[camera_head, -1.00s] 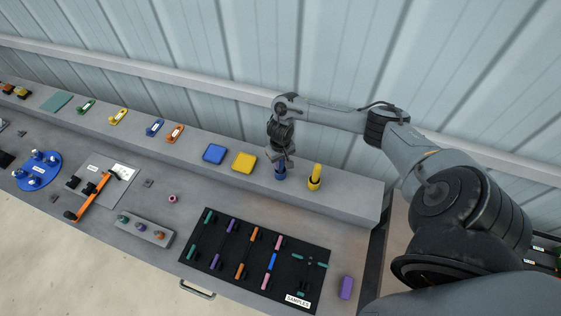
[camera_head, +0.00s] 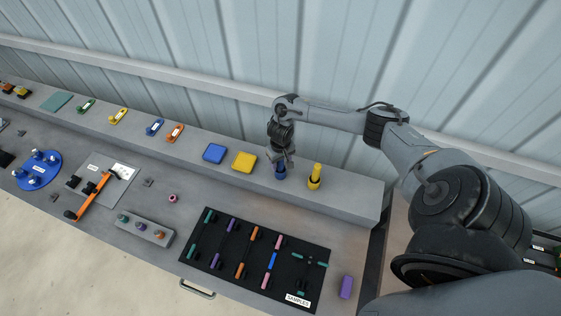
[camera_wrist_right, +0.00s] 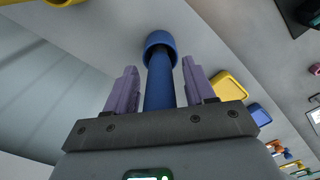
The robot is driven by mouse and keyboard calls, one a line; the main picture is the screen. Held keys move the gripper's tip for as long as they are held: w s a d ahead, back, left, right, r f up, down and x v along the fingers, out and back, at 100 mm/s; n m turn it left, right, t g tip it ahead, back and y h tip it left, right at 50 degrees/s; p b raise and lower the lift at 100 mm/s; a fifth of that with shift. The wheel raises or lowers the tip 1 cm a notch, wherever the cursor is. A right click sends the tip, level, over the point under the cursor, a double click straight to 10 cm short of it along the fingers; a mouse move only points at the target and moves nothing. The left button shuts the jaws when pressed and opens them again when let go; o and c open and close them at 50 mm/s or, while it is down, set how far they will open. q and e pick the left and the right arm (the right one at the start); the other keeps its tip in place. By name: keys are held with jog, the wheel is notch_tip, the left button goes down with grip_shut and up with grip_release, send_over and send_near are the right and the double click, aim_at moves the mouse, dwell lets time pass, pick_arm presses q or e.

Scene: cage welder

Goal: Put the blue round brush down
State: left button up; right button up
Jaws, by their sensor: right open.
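The blue round brush (camera_head: 280,173) stands upright on the raised back shelf, between the yellow square pad and the yellow round brush. In the right wrist view the blue brush (camera_wrist_right: 160,75) lies between the two purple fingers, with a gap on each side. My right gripper (camera_head: 282,163) is open around its upper part, pointing down from above; its fingers also show in the right wrist view (camera_wrist_right: 157,88). My left gripper is not in view.
A yellow round brush (camera_head: 315,177) stands close on the right. Yellow (camera_head: 243,162) and blue (camera_head: 214,153) square pads lie to the left on the shelf (camera_head: 340,202). A black samples board (camera_head: 222,259) lies on the lower bench. The wall is close behind.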

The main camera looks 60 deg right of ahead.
notch_tip(320, 180, up, 6)
jog(key=shift+r, duration=0.1)
notch_tip(320, 180, up, 5)
jog(key=shift+r+p, duration=0.1)
jog(key=shift+p, duration=1.15)
jog(key=shift+w+a+r, duration=0.1)
jog(key=shift+a+r, duration=0.05)
jog(key=w+a+f+n+t+y, duration=0.1)
jog(key=a+n+t, duration=0.15)
jog(key=a, duration=0.65)
jog(key=a+f+n+t+y, duration=0.1)
jog(key=a+f+n, duration=0.15)
jog(key=a, duration=0.65)
jog(key=w+a+f+n+t, duration=0.15)
jog(key=a+n, duration=0.25)
jog(key=a, duration=0.6)
jog(key=s+a+r+t, duration=0.2)
jog(key=s+a+r, duration=0.2)
jog(key=r, duration=0.1)
jog(key=s+d+r+g+h, duration=0.1)
jog(key=s+d, duration=0.1)
jog(key=s, duration=0.4)
jog(key=s+d+r+g, duration=0.2)
jog(key=s+d, duration=0.1)
jog(key=s, duration=0.4)
jog(key=shift+d+r+m+h, duration=0.2)
jog(key=shift+r+m+h, duration=0.1)
jog(key=shift+m+h, duration=0.1)
